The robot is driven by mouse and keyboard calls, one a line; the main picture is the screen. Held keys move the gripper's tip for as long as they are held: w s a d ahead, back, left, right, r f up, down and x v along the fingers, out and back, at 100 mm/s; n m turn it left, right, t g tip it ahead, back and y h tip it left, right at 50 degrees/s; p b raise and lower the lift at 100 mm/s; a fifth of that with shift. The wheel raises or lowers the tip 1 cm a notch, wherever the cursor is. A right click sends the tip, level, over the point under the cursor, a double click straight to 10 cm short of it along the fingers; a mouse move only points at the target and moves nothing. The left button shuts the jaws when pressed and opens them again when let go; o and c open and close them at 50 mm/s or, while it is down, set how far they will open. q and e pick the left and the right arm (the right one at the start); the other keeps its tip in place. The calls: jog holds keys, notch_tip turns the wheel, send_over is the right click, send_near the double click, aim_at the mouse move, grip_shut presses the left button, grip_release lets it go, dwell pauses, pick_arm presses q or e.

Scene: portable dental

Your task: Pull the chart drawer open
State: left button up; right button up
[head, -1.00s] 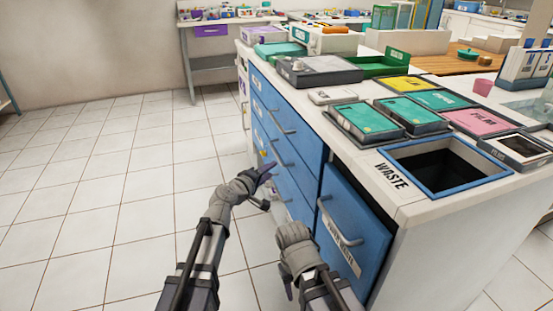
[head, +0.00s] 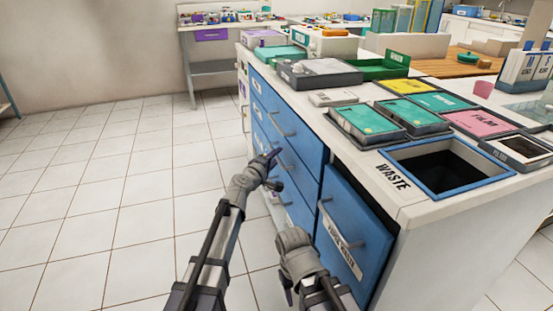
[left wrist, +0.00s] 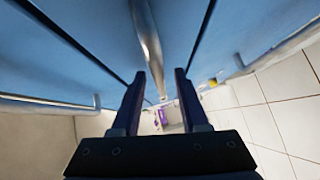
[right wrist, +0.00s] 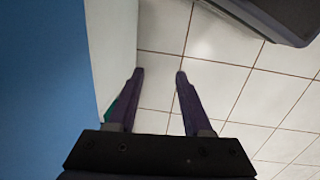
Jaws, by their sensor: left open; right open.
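A stack of blue drawers (head: 303,150) with grey bar handles fills the long side of the white counter. Their labels are too small to read, so I cannot tell which is the chart drawer. My left gripper (head: 275,157) is at a handle partway down the stack. In the left wrist view the left gripper (left wrist: 160,78) is open, and a bar handle (left wrist: 149,45) runs into the gap between its fingers, not gripped. My right gripper (right wrist: 160,78) is open and empty, pointing down beside the cabinet over the floor; its fingers are mostly hidden in the head view.
A blue waste door (head: 345,235) with a bar handle is near my right arm. The countertop carries a waste opening (head: 447,172), several trays and a pink cup (head: 482,89). The tiled floor (head: 100,200) to the left is clear.

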pick_arm(q)
jog(key=shift+w+d, duration=0.2)
jog(key=shift+w, duration=0.2)
grip_shut()
dwell(1.2)
